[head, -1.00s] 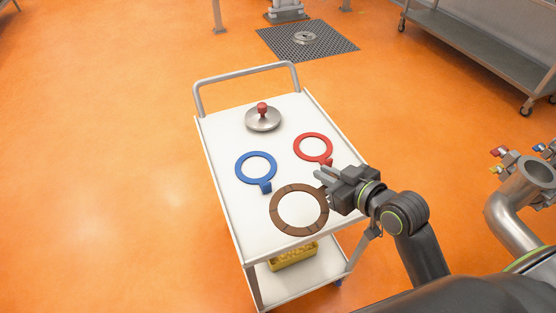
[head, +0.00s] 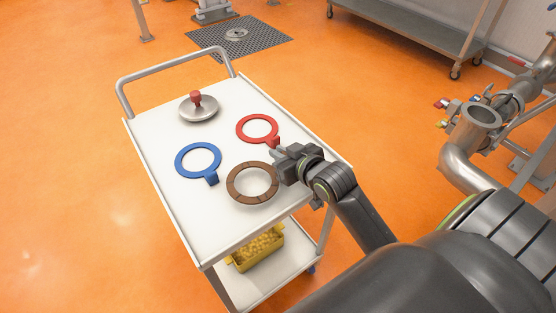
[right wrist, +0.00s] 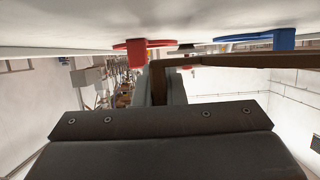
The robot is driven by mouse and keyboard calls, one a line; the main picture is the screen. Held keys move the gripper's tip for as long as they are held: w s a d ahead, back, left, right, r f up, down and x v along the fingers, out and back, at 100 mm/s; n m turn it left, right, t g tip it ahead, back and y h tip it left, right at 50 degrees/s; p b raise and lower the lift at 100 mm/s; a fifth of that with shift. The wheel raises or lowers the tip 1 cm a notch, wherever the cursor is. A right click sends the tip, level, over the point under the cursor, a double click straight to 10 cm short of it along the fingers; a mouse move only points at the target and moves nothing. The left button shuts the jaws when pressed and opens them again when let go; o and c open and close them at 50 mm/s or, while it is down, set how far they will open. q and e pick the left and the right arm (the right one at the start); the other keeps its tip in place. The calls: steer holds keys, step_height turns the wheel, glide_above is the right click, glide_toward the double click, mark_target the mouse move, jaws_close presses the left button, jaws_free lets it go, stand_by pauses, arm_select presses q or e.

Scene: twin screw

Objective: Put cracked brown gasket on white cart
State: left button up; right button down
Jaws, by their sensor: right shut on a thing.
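The cracked brown gasket (head: 250,199) is a ring with dark lines across it. My right gripper (head: 279,163) is shut on its right side and holds it roughly level over the white cart (head: 205,228). In the right wrist view the gasket (right wrist: 225,61) is edge-on between the fingers (right wrist: 158,88), close to the cart top. I cannot tell whether it touches. A blue ring with a tab (head: 181,162) lies to its left and a red ring with a tab (head: 256,119) lies behind it. My left gripper is not in view.
A round metal lid with a red knob (head: 198,109) sits at the cart's far end, near the push handle (head: 170,66). A yellow bin (head: 258,250) is on the lower shelf. Metal pipework (head: 470,140) stands at right. The cart top's near left part is clear.

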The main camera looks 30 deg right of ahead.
step_height(320, 180, down, 2)
steer(key=shift+f, duration=0.2)
steer(key=shift+f, duration=0.1)
steer(key=c, duration=1.5)
jaws_free()
steer(key=shift+s, duration=0.15)
steer(key=v, duration=1.2)
steer(key=shift+p, duration=0.3)
